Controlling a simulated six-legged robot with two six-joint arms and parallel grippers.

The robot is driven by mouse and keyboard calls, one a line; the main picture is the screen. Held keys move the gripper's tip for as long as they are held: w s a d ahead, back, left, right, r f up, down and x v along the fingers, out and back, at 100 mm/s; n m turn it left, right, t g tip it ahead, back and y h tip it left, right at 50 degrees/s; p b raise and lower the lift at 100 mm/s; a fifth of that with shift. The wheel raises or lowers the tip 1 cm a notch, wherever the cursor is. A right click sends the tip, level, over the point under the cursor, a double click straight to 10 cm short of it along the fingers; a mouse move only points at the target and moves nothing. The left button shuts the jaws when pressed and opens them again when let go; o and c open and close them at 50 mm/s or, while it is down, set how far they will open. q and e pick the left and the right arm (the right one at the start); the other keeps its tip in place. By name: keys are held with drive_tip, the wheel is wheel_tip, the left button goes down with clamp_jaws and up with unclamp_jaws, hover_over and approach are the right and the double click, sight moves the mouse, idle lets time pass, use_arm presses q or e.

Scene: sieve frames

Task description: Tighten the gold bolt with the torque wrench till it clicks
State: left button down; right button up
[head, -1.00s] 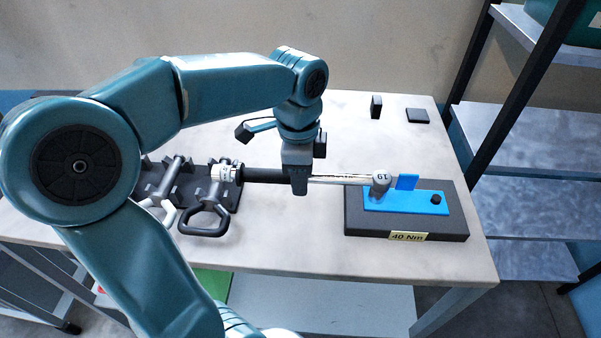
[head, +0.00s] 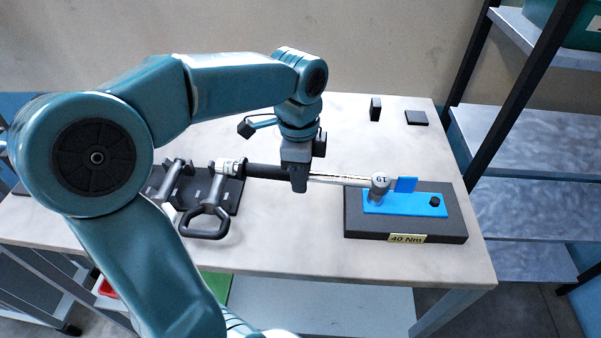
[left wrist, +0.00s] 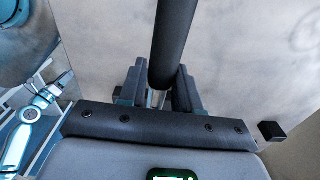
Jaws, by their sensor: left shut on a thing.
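The torque wrench (head: 335,179) lies level across the middle of the table in the head view. My left gripper (head: 299,186) is shut on it near the inner end of its dark handle. The dark handle (left wrist: 175,45) also shows between the fingers of my left gripper (left wrist: 160,92) in the left wrist view. The wrench's head, marked 19 (head: 380,184), stands over the blue plate (head: 405,205) on a dark block labelled 40 Nm (head: 408,239). The gold bolt cannot be seen; the wrench head may cover it. My right gripper is not in view.
A dark rack (head: 233,195) with tool handles stands left of the wrench's handle end. Two small black blocks sit at the table's back right, one upright (head: 375,109), one flat (head: 416,117). A metal shelf (head: 510,140) stands beyond the right edge.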

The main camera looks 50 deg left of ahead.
use_arm(q)
drive_tip(key=shift+w+a+r, duration=0.1)
drive_tip(key=shift+w, duration=0.05)
idle(0.3)
drive_tip(key=shift+w+a+m+p, duration=0.35)
drive_tip(key=shift+m, duration=0.15)
drive_tip(key=shift+w+a, duration=0.1)
drive_tip(key=shift+w+a+m+p, duration=0.3)
drive_tip(key=shift+w+m+p, duration=0.05)
drive_tip(key=shift+w+m, duration=0.15)
idle(0.3)
drive_tip(key=shift+w+a+m+p, duration=0.4)
drive_tip(key=shift+w+m+p, duration=0.05)
drive_tip(key=shift+m, duration=0.05)
drive_tip(key=shift+w, duration=0.2)
idle(0.5)
